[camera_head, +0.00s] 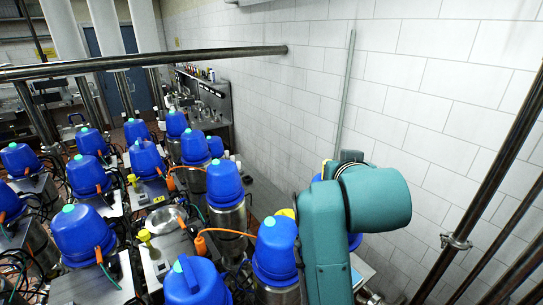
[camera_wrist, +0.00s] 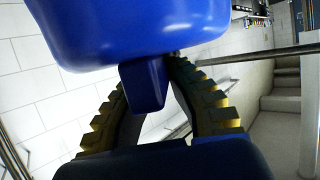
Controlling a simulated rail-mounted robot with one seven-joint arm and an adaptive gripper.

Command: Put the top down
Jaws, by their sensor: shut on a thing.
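A blue top (camera_wrist: 130,30) fills the upper part of the wrist view, with a short blue handle (camera_wrist: 143,88) pointing down from it. My gripper (camera_wrist: 149,75) has its two yellow-and-black ridged fingers on either side of this handle and is shut on it. The contact behind the handle is partly hidden. In the head view my teal arm covers the gripper. Bits of blue (camera_head: 355,241) show behind the arm there; I cannot tell whether they belong to the held top.
Several blue-capped steel valves (camera_head: 225,184) stand close together at left and middle. An uncapped steel round part (camera_head: 167,219) sits among them, with cables around. A white tiled wall (camera_head: 430,80) is at right. A horizontal metal pipe (camera_head: 150,60) crosses above the valves.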

